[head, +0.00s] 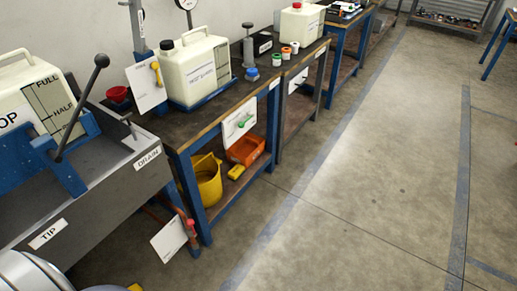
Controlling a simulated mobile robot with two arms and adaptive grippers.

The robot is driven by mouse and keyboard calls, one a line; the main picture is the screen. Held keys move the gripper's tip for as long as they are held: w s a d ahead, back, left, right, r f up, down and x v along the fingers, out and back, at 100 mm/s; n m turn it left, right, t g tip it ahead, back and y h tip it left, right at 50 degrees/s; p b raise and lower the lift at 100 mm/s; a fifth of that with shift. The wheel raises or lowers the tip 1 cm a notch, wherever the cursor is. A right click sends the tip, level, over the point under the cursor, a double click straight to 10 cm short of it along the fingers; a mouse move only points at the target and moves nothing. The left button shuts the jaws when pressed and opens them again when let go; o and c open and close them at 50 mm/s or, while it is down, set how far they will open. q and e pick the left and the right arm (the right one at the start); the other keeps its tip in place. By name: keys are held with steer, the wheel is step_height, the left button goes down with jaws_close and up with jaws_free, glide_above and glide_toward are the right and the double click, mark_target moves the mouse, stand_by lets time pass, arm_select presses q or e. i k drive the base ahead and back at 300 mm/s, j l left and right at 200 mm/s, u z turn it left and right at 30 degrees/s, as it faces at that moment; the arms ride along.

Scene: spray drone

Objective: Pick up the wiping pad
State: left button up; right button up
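A small yellow block (236,171), which may be the wiping pad, lies on the lower shelf of the near blue-framed bench. It sits between a yellow bucket (208,184) and an orange bin (246,147). It is too small in the head view to tell its material. No other thing that looks like a pad can be made out. Neither of my grippers can be seen. A pale rounded part at the lower left corner looks like my own body.
A grey sink (98,206) with a lever stands at the left, with a white jug (38,95) above it. Another white jug (196,68) stands on the near bench top (241,94). A white card (169,239) hangs low by the bench leg. The floor (343,190) at the right is clear.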

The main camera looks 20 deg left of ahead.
mark_target(237, 171)
steer(key=i+l+u, duration=0.1)
steer(key=i+u, duration=0.2)
steer(key=i, duration=0.25)
steer(key=i+l+u, duration=0.3)
steer(key=i, duration=0.2)
steer(key=i+l+u, duration=0.35)
steer(key=i, duration=0.15)
steer(key=j, duration=0.1)
